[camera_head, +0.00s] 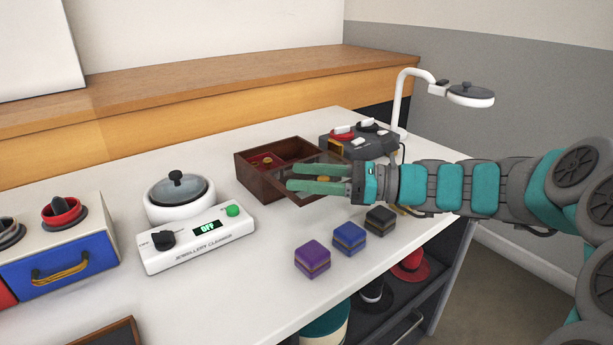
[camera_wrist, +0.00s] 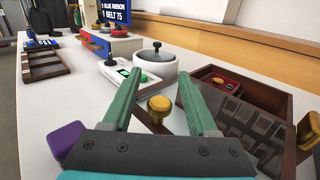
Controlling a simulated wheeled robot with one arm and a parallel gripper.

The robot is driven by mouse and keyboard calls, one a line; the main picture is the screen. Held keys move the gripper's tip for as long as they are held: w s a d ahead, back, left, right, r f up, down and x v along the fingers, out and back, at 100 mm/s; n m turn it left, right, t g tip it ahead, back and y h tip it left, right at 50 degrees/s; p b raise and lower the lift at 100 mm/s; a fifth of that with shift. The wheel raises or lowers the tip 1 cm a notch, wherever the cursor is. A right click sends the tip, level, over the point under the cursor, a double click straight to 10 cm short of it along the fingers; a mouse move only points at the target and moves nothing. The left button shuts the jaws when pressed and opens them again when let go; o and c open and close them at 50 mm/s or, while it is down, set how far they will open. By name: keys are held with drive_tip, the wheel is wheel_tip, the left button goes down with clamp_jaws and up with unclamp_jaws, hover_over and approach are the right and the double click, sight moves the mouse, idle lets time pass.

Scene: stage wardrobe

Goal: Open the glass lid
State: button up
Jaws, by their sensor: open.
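A dark wooden box (camera_head: 246,172) stands on the white table, with a red-lined part and a gold item showing inside. A grey see-through panel in a wooden frame, seemingly its glass lid (camera_wrist: 245,122), covers part of it in the wrist view; the head view partly hides it behind my gripper (camera_head: 291,178). My gripper (camera_wrist: 160,82) is open over the box's near side. A yellow knob (camera_wrist: 159,104) on a wooden strip shows between its fingers; I cannot tell whether they touch it. A white round pot (camera_head: 180,206) has a dark see-through lid (camera_head: 178,188) with a knob.
The jewellery cleaner panel (camera_head: 200,242) reads OFF. Purple (camera_head: 313,259), blue (camera_head: 349,238) and black (camera_head: 380,220) small boxes sit in front of the wooden box. A grey device (camera_head: 352,149) and a white lamp (camera_head: 470,96) stand behind. Another gold knob (camera_wrist: 309,130) is at right.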

drive_tip(key=s+d, duration=0.1)
drive_tip(key=d, duration=0.6)
drive_tip(key=shift+s+d, duration=0.25)
drive_tip(key=shift+d, duration=0.1)
